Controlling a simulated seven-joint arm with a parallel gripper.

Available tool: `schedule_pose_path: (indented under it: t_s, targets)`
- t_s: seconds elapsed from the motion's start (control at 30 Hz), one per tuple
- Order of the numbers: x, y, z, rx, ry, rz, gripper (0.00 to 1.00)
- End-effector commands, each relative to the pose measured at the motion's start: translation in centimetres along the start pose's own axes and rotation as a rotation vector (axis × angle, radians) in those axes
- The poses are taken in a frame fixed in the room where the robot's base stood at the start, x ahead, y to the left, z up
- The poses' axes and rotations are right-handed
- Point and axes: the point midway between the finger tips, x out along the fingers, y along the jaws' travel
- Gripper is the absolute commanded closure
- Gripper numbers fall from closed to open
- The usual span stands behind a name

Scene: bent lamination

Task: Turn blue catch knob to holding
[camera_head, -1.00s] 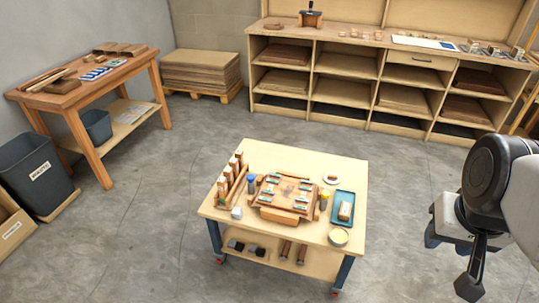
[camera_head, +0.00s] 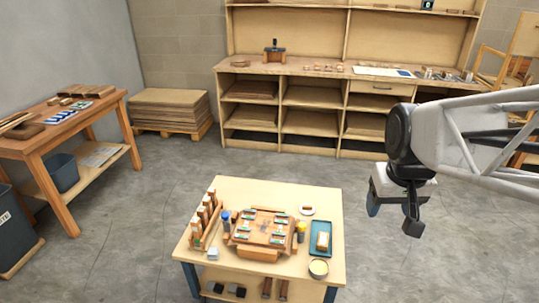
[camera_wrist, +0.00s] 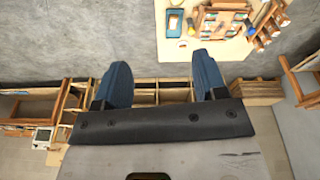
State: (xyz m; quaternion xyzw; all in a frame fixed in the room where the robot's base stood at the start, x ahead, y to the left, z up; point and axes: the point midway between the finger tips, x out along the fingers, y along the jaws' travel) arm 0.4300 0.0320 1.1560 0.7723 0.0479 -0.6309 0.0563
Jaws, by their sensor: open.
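A wooden fixture (camera_head: 262,232) with small green-and-white pieces on it sits on the low work table (camera_head: 212,262). A blue-topped part (camera_head: 226,217) stands at its left side and a yellow-topped one (camera_head: 301,229) at its right. The blue one may be the catch knob; its shape and setting are too small to read. My gripper (camera_head: 393,214) hangs open and empty in the air, right of the table and well apart from it. In the wrist view my two blue-grey fingers (camera_wrist: 161,75) are spread with nothing between them, and the fixture (camera_wrist: 226,8) shows beyond, partly cut off.
On the table stand a blue tray (camera_head: 320,239) with a light block, a round bowl (camera_head: 318,268), a white cube (camera_head: 212,254) and a rack (camera_head: 204,218) of wooden-handled tools. A shelf unit (camera_head: 300,70) lines the back and a side bench (camera_head: 60,135) the left. Floor around the table is clear.

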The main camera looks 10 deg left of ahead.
Motion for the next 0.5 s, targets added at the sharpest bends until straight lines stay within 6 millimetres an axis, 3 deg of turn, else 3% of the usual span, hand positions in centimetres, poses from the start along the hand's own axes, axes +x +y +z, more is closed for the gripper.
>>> schedule_pose_path:
  t_s: [0.5]
  targets:
    - [3.3, -3.9, -11.2, -0.158, -0.03, -0.014, 0.35]
